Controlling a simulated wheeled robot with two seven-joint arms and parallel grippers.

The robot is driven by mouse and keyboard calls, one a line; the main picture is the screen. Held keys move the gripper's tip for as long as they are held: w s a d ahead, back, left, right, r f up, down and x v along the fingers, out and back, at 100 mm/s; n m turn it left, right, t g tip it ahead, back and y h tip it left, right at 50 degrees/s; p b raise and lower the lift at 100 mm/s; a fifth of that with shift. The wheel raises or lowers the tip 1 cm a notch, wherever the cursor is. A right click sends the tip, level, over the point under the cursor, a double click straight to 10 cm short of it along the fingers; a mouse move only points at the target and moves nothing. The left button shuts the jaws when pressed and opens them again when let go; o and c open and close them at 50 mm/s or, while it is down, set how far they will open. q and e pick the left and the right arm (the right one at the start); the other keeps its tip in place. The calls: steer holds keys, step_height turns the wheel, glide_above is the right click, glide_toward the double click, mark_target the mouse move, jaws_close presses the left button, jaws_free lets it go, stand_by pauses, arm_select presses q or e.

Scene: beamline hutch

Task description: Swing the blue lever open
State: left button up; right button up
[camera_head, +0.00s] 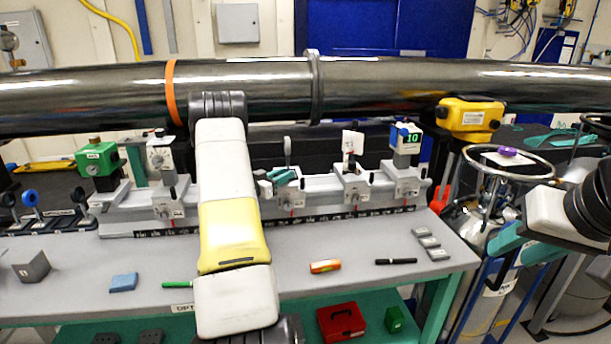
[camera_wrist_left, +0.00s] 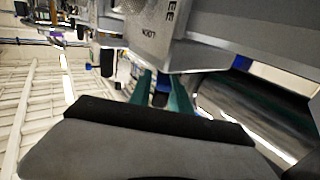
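My left gripper (camera_head: 281,178) reaches in behind my white and yellow forearm. Its teal fingertips are at the grey rail bench (camera_head: 330,192), close to a small upright grey post. In the left wrist view its two teal fingers (camera_wrist_left: 164,92) stand apart, with a small blue patch (camera_wrist_left: 160,99) and a dark part in the gap. I cannot tell whether this blue patch is the blue lever or whether the fingers touch it. No blue lever shows clearly in the head view; my arm hides part of the rail.
A large dark pipe (camera_head: 400,88) crosses behind the rail. A blue-sided device reading 10 (camera_head: 406,138) stands on the rail's right. A blue block (camera_head: 124,282), an orange level (camera_head: 325,267) and a black pen (camera_head: 396,261) lie on the bench front. A ringed cylinder (camera_head: 497,250) stands right.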

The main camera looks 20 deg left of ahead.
arm_select(q)
steer(key=shift+o, duration=0.7)
steer(key=r, duration=0.3)
steer(key=shift+s+d+r, duration=0.15)
steer(key=shift+s+r, duration=0.1)
steer(key=shift+r, duration=0.15)
steer(key=s+d+r, duration=0.1)
steer(key=s+d, duration=0.7)
steer(key=s, duration=0.5)
steer(key=shift+s, duration=0.15)
steer(key=shift+o, duration=0.2)
